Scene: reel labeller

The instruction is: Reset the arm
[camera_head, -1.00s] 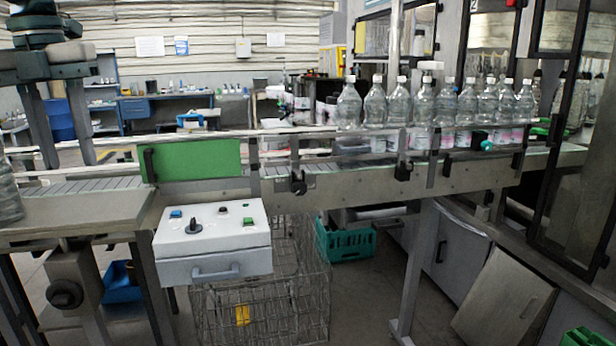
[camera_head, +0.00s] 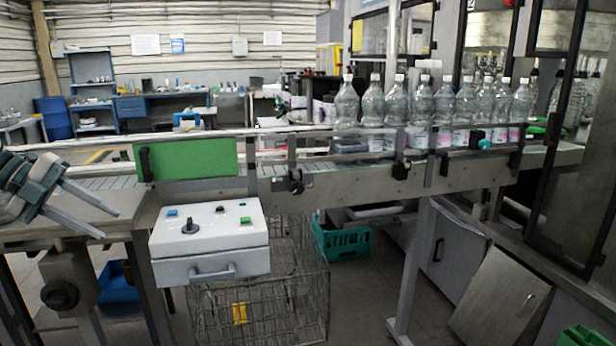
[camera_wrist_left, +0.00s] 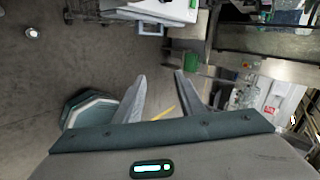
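In the left wrist view the gripper (camera_wrist_left: 160,76) also shows two spread fingers with bare floor beyond. My right gripper is in neither view.
A control box (camera_head: 210,243) with a knob and buttons stands right of the gripper. The conveyor (camera_head: 330,184) runs across behind it, with a green panel (camera_head: 190,160) and a row of clear bottles (camera_head: 372,103). A wire basket (camera_head: 285,290) stands below.

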